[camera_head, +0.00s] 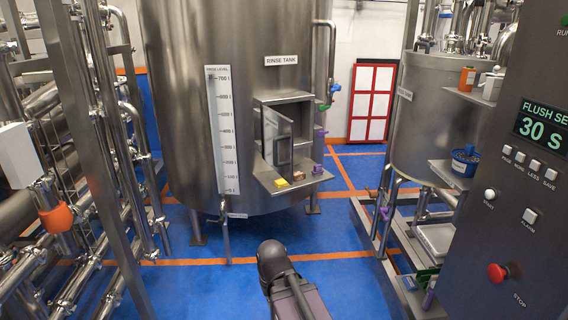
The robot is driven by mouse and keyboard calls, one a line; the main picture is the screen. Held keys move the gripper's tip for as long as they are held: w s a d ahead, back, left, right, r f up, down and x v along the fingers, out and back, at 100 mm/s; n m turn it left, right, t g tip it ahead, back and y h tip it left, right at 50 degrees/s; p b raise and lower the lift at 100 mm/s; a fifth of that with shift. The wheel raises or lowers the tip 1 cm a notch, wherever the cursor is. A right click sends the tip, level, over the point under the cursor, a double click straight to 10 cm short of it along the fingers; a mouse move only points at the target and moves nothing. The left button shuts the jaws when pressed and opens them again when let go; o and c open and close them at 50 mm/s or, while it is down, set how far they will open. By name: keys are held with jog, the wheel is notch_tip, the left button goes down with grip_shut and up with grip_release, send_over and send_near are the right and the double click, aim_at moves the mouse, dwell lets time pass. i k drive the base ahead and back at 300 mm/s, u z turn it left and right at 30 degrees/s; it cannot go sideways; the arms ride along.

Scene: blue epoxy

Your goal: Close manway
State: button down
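The manway (297,106) is a boxy rectangular steel frame on the front of the rinse tank (190,100), below the "RINSE TANK" label. Its grey door (277,140) stands swung outward from the frame, so the recess shows above and to the right of it. The door is on the left side of the opening; its hinge and any latch are too small to tell. My gripper is not in view. Only a dark part of my arm shows at the bottom centre, well short of the tank and apart from the door.
A ledge (303,182) juts out below the manway, bearing a yellow block (281,183) and a purple one (317,169). Pipework (85,120) stands at left. A control panel (510,200) and second tank (425,110) stand at right. The blue floor (225,285) before the rinse tank is clear.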

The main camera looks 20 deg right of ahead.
aim_at(277, 130)
jog(key=z, duration=0.05)
jog(key=i, duration=0.95)
jog(key=u, duration=0.05)
